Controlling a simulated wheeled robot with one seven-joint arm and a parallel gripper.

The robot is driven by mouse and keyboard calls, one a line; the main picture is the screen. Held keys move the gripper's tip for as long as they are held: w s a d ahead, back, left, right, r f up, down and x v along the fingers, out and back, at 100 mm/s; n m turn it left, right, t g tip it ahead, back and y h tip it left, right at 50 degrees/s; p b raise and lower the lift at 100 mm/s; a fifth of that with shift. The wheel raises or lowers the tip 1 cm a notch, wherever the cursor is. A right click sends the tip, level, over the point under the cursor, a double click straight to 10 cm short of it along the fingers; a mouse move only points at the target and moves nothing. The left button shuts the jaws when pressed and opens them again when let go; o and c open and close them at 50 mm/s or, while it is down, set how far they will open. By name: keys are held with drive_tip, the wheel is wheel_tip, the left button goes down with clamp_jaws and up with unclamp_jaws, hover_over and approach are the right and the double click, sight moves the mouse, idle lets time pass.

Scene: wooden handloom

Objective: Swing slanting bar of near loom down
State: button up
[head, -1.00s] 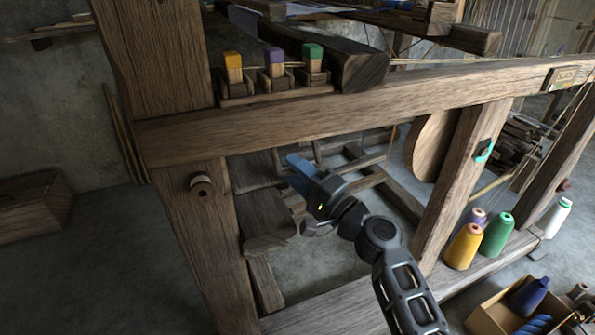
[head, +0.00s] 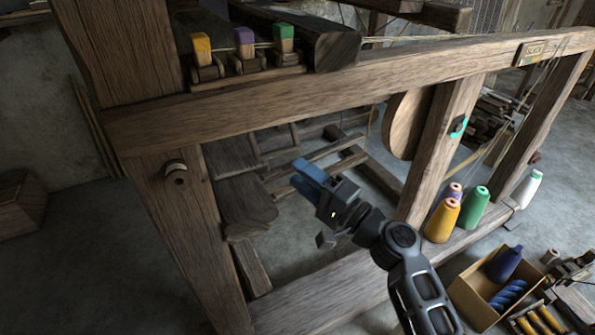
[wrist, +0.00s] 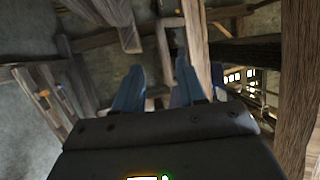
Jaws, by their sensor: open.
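The near loom's frame has a long wooden rail (head: 330,97) across the head view. Below it a slanting wooden bar (head: 436,150) with a small teal mark (head: 458,127) leans between the upper rail and the lower beam. My gripper (head: 308,177) has blue fingers and is in front of the loom's open side, below the rail and left of the slanting bar. It is apart from the bar, open and empty. In the wrist view the open fingers (wrist: 158,88) point toward wooden members; I cannot tell which of these is the slanting bar.
Yellow, green and purple cones (head: 442,220) stand on the lower beam beside the slanting bar's foot. A cardboard box (head: 478,300) with yarn is on the floor at right. A thick post (head: 190,240) stands at left. A round wooden disc (head: 403,125) hangs behind the rail.

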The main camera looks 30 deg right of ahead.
idle(0.4)
drive_tip(key=s+a+f+g+h, duration=0.2)
drive_tip(key=s+f+h, duration=0.1)
drive_tip(key=s+f, duration=0.5)
drive_tip(key=s+d+f+n+g+h, duration=0.1)
drive_tip(key=s+n+h, duration=0.15)
drive_tip(key=s, duration=0.95)
drive_tip(key=s+f+n+g+h, duration=0.15)
drive_tip(key=s+n, duration=0.25)
drive_tip(key=s, duration=0.8)
drive_tip(key=s+r+n, duration=0.7)
drive_tip(key=s+r, duration=0.3)
drive_tip(key=s, duration=0.1)
wheel_tip(320, 180, up, 23)
drive_tip(key=p, duration=2.2)
drive_tip(key=shift+w+a+f+h, duration=0.2)
drive_tip(key=shift+w+a+h, duration=0.1)
drive_tip(key=shift+w, duration=0.05)
drive_tip(key=shift+t, duration=0.25)
